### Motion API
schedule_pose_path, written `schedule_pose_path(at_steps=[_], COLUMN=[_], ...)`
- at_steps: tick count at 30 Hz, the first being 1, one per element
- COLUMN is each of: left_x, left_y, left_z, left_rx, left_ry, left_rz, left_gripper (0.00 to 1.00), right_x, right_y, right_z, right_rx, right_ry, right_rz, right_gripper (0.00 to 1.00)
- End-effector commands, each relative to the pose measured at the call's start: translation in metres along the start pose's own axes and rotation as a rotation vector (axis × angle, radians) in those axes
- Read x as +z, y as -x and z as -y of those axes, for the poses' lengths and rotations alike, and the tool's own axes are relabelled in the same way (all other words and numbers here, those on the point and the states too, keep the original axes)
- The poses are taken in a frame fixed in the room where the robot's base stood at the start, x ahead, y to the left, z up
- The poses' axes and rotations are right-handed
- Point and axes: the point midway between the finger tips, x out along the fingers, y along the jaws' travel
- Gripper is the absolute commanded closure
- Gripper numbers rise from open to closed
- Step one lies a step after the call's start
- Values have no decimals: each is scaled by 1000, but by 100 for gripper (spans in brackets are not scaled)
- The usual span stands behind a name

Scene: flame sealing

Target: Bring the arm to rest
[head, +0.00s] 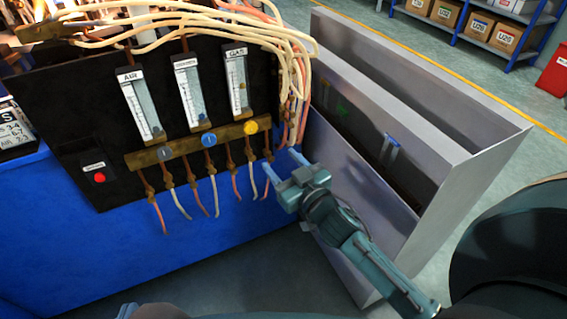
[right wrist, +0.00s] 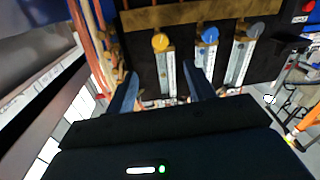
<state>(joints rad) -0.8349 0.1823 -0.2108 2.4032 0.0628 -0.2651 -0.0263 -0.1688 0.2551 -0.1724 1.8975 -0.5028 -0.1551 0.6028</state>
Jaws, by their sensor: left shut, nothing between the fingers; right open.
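My right gripper (head: 284,165) is open, in front of the lower right part of the black gas panel (head: 75,110). Its two fingers point at the panel, near the yellow knob (head: 251,127) below the GAS flowmeter (head: 238,80). In the right wrist view the fingers of my right gripper (right wrist: 160,78) stand apart with nothing held between them. The yellow knob also shows there (right wrist: 160,42), beyond the fingers, with the blue knob (right wrist: 209,35) to its right. I cannot tell whether a finger touches anything.
Hoses (head: 217,197) hang below the brass manifold (head: 140,160) close to my right gripper. A grey open-topped bin (head: 440,130) stands just right of it. The panel is on a blue bench (head: 100,245). Shelves with boxes (head: 480,25) are at the back right.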

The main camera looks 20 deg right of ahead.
Motion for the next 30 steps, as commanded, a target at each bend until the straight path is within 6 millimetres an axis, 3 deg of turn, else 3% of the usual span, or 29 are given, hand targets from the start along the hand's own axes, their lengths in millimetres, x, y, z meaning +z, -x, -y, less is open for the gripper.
schedule_pose_path(at_steps=[11, 14, 19, 24, 30], left_x=[0, 0, 0, 1, 1], left_y=[-1, -1, -1, -1, -1], left_z=[1, 1, 0, 0, 0], left_rx=[0, 1, 1, 1, 2], left_ry=[-6, -6, -5, -5, -5], left_rz=[1, 2, 2, 2, 2], left_gripper=[100, 100, 100, 100, 100], right_x=[2, 11, 20, 17, 6], right_y=[5, 28, 90, 137, 178], right_z=[4, 17, 50, 72, 89], right_rx=[-5, -23, -74, -116, -157], right_ry=[-5, -23, -72, -111, -152], right_rz=[9, 43, 133, 200, 258], right_gripper=[46, 46, 46, 46, 46])
